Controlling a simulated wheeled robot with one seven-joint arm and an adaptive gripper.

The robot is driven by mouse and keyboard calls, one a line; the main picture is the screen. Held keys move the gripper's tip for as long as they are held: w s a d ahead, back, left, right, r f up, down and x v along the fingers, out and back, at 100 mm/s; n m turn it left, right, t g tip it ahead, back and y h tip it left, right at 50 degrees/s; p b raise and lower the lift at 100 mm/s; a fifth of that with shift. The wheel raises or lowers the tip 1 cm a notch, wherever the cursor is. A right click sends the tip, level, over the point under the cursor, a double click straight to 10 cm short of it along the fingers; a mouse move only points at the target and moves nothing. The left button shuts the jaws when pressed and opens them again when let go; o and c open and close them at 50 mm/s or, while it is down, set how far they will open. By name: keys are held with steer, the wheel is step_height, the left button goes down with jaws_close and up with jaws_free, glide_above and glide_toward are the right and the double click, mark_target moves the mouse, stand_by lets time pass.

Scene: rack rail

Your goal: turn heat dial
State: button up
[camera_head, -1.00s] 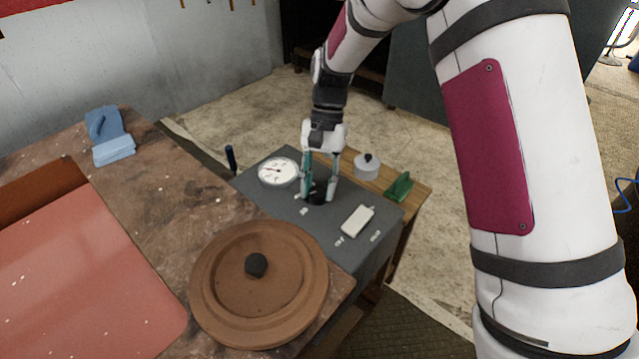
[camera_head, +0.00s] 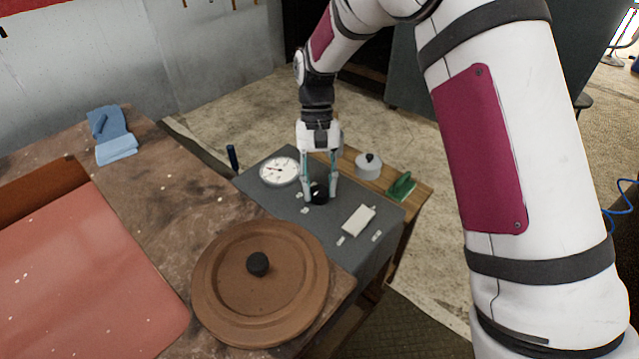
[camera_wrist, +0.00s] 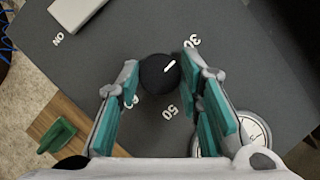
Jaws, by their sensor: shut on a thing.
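The heat dial is a round black knob (camera_wrist: 158,76) on a dark grey panel (camera_head: 285,205); it also shows in the head view (camera_head: 319,192). Its white pointer line points up and right in the wrist view, towards the number 30 (camera_wrist: 192,41). The number 50 (camera_wrist: 170,112) is printed below the knob, and another label is partly hidden by the left finger. My gripper (camera_wrist: 160,75) is shut on the dial from above, with one teal-padded finger on each side; it also shows in the head view (camera_head: 320,190).
A white round gauge (camera_head: 280,171) sits left of the dial and a white rocker-like block (camera_head: 358,221) to its right. A grey lidded pot (camera_head: 368,166) and green brush-like item (camera_head: 402,186) stand behind. A brown lidded disc (camera_head: 228,300) is in front.

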steer(key=o, duration=1.2)
steer(key=shift+c, duration=0.2)
steer(key=v, duration=1.2)
